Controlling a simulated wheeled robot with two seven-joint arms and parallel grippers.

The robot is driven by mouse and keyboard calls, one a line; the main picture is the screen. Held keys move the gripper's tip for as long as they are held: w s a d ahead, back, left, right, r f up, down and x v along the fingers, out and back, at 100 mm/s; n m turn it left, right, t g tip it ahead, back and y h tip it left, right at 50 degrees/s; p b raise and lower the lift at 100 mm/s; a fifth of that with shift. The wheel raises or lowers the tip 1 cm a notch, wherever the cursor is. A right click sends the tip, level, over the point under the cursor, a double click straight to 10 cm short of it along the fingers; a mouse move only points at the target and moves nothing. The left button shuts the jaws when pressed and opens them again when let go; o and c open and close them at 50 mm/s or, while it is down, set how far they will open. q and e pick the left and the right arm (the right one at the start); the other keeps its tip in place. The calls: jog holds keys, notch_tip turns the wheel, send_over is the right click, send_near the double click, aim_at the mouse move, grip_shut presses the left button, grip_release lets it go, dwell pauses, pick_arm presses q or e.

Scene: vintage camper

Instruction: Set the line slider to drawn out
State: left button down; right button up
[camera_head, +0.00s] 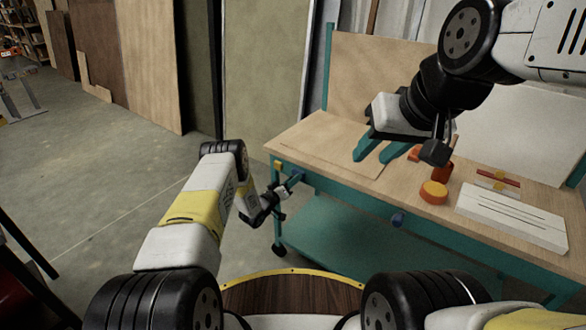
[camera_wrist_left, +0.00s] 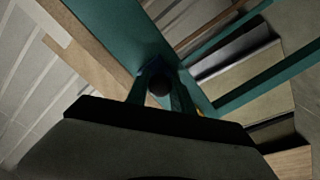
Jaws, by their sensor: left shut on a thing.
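A blue knob (camera_head: 298,174) sits on the teal front rail at the left end of the workbench; I cannot tell for sure that it is the line slider. My left gripper (camera_head: 292,181) is at this knob, shut on it. In the left wrist view, the teal fingers (camera_wrist_left: 160,95) stand either side of a dark round part, with a bit of blue (camera_wrist_left: 154,66) just beyond, against the teal rail (camera_wrist_left: 120,35).
The wooden bench top (camera_head: 310,135) carries an orange-and-yellow round piece (camera_head: 433,192), a white slotted block (camera_head: 510,218) and a red bar (camera_head: 498,177). Another blue knob (camera_head: 397,219) is on the front rail. A teal lower shelf (camera_head: 330,235) lies below.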

dwell(0.9)
pick_arm(q)
send_near(355, 198)
jog(key=x, duration=0.5)
jog(key=shift+d, duration=0.15)
jog(key=c, duration=1.1)
grip_release()
jog(key=shift+s, duration=0.1)
jog(key=v, duration=0.7)
jog(key=shift+s+a, duration=0.25)
jog(key=shift+w+r, duration=0.1)
